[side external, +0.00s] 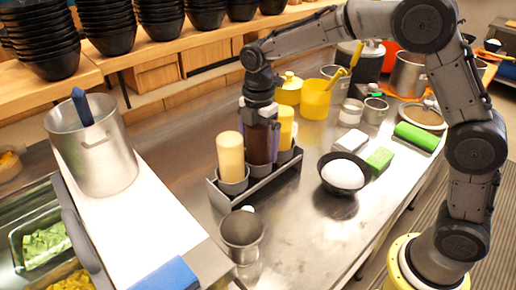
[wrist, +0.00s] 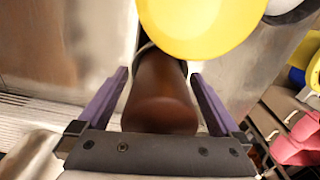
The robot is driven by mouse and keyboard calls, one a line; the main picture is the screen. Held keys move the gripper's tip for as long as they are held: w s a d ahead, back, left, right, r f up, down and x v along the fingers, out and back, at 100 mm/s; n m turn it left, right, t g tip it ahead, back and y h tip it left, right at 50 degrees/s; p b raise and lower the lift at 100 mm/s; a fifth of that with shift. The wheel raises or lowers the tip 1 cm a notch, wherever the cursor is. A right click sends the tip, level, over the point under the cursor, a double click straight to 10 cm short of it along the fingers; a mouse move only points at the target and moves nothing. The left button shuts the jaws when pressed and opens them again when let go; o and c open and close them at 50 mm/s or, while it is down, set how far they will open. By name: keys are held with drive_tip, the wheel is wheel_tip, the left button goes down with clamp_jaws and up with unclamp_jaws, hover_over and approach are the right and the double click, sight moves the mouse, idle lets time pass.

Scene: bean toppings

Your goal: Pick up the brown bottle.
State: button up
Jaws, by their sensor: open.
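The brown bottle (side external: 260,143) stands upright in the middle of a metal caddy (side external: 226,203) in the side external view. In the wrist view the brown bottle (wrist: 160,98) is between the two fingers. My gripper (side external: 260,128) is lowered over the bottle, with one finger on each side. In the wrist view my gripper (wrist: 163,95) is open, and gaps show between the fingers and the bottle. A pale yellow bottle (side external: 230,155) and a yellow bottle (side external: 286,125) stand in the caddy on either side.
A metal cup (side external: 242,228) stands in front of the caddy. A black bowl (side external: 342,188) with a white content sits to its right, beside a green sponge (side external: 380,159). A tall metal pot (side external: 92,150) is at left. The counter between caddy and bowl is clear.

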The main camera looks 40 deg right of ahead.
drive_tip(key=shift+f, duration=0.1)
drive_tip(key=c, duration=0.7)
drive_tip(key=shift+r, duration=0.2)
wheel_tip(320, 180, up, 10)
drive_tip(key=shift+f, duration=0.1)
drive_tip(key=shift+o, duration=0.8)
drive_tip(key=shift+c, duration=1.2)
drive_tip(key=shift+r, duration=0.75)
